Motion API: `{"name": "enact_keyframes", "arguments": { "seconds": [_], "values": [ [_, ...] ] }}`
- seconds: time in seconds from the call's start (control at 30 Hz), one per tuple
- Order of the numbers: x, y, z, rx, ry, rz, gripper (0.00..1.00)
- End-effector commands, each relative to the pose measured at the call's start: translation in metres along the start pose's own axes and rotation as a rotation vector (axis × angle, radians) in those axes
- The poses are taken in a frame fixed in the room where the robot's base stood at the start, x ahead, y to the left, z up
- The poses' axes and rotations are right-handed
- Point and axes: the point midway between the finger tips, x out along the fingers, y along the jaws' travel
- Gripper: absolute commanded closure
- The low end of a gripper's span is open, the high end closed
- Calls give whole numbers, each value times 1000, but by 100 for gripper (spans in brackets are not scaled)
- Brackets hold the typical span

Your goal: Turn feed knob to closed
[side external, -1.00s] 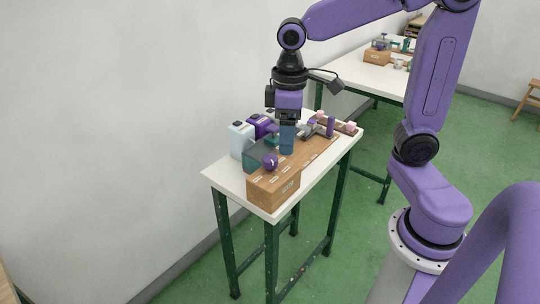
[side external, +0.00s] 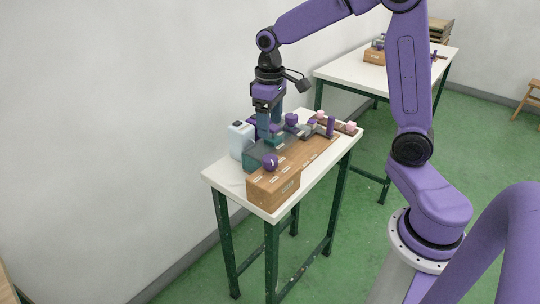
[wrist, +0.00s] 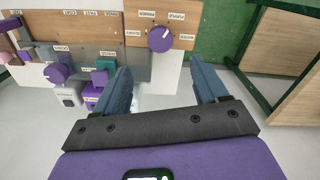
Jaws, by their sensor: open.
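A round purple knob (wrist: 160,38) with a white mark sits on a wooden box, ringed by small labels too small to read surely. I take it for the feed knob. It also shows at the near end of the bench in the side view (side external: 270,162). My gripper (wrist: 163,72) is open and empty, with its two blue fingers apart. In the wrist view the knob lies beyond the fingertips, between their lines. In the side view my gripper (side external: 269,138) is above and behind the knob, apart from it.
The wooden box (side external: 262,188) stands at the bench's near end. A pale jug (side external: 240,141) and a teal block (wrist: 103,76) are close to the gripper. A second purple knob (wrist: 57,73) sits on a grey plate. A white second table (side external: 345,72) stands behind.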

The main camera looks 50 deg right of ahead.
Motion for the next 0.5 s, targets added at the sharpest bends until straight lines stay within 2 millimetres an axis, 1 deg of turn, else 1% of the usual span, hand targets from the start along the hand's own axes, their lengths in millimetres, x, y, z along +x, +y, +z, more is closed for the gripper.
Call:
{"name": "enact_keyframes", "arguments": {
  "seconds": [0.03,0.3,0.5],
  "values": [
    [11,0,1,-1,-6,0,27],
    [61,0,1,1,-6,0,27],
    [92,0,1,0,-4,0,27]
  ]
}}
